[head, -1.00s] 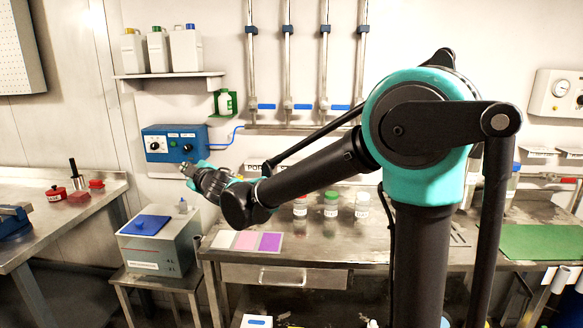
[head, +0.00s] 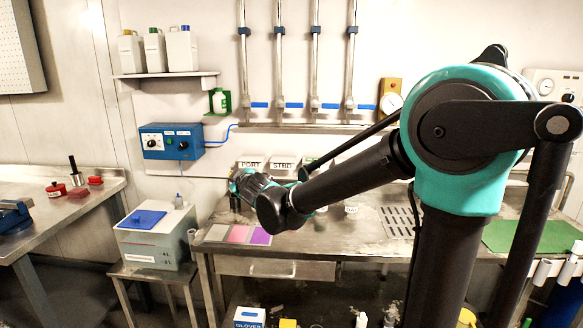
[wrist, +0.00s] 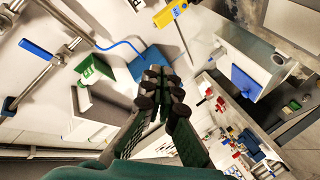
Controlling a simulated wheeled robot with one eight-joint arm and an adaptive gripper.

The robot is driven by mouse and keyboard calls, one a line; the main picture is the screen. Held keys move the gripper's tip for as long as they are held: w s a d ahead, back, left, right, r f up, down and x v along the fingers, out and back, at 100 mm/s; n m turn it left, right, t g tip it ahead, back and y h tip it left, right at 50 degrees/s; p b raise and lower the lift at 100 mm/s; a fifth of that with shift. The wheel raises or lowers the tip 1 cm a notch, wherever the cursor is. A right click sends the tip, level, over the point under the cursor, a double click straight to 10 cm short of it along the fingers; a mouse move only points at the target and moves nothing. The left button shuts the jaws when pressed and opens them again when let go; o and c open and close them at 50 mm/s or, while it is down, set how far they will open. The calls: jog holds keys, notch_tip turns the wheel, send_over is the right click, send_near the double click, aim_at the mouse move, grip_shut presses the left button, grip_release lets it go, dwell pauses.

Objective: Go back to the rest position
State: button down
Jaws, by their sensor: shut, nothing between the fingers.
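My gripper (head: 235,202) is at the end of my arm, left of centre in the head view. It hangs in front of the wall, above the back left of the steel bench (head: 330,248). Its fingers also show in the wrist view (wrist: 157,88), close together and with nothing between them. The black and teal arm reaches from the right side toward the left and hides part of the bench and wall.
A blue control box (head: 172,142) is on the wall to the left. A grey box with a blue lid (head: 150,245) stands on a low stand below. Containers sit on a shelf (head: 170,74). Pipes with blue handles (head: 260,105) run up the wall. Coloured pads (head: 238,234) lie on the bench.

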jog(key=s+d+f+m+g+h, duration=0.1)
jog(key=d+f, duration=0.3)
jog(key=d, duration=0.5)
jog(key=s+d+f+m+g+h, duration=0.1)
jog(key=s+d+f+m+h, duration=0.2)
jog(key=d, duration=0.7)
jog(key=s+d+f+m+g+h, duration=0.2)
jog(key=s+d+f+m+h, duration=0.1)
jog(key=d+f, duration=0.4)
jog(key=shift+s+d+f+m, duration=0.15)
jog(key=shift+s+d+m, duration=0.25)
jog(key=shift+d, duration=0.2)
jog(key=shift+s+d+f+m, duration=0.1)
jog(key=shift+s+d+m, duration=0.25)
jog(key=shift+d, duration=0.25)
jog(key=s+d+f+m+g, duration=0.2)
jog(key=s+d+f, duration=0.2)
jog(key=s, duration=0.5)
jog(key=s+d+f+m+g, duration=0.3)
jog(key=s+d+f, duration=0.1)
jog(key=s+f, duration=0.4)
jog(key=s, duration=0.2)
jog(key=shift+s+d+g, duration=0.3)
jog(key=shift+d, duration=0.05)
jog(key=c, duration=2.2)
grip_release()
